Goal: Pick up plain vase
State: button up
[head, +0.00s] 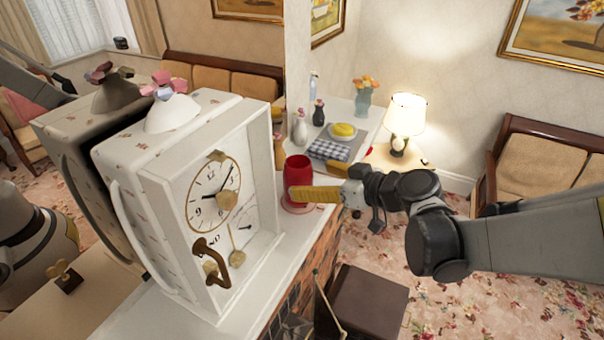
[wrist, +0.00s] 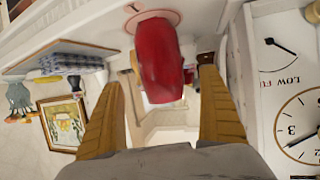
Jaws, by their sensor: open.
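A plain red vase (head: 297,168) stands upright on the white mantel shelf (head: 262,290), just right of the big white clock. It also shows in the wrist view (wrist: 161,62), upside down and between the finger ends. My gripper (head: 308,180) reaches in from the right at the vase's height. Its two yellow fingers are spread, one on the near side of the vase and one on the far side. In the wrist view, gaps show between the vase and both fingers (wrist: 160,85). The near finger hides part of the vase's lower body in the head view.
The white clock (head: 165,185) stands close left of the vase. Behind it are a white vase (head: 300,128), a dark vase (head: 318,113), a checkered cloth (head: 328,150) and a flower vase (head: 363,100). A lamp (head: 407,115) stands right. A brown stool (head: 368,303) is below.

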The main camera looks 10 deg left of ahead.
jog(key=x, duration=0.5)
jog(key=shift+a, duration=0.15)
jog(key=shift+s, duration=0.1)
jog(key=shift+c, duration=1)
jog(key=c, duration=1.3)
jog(key=shift+r, duration=0.1)
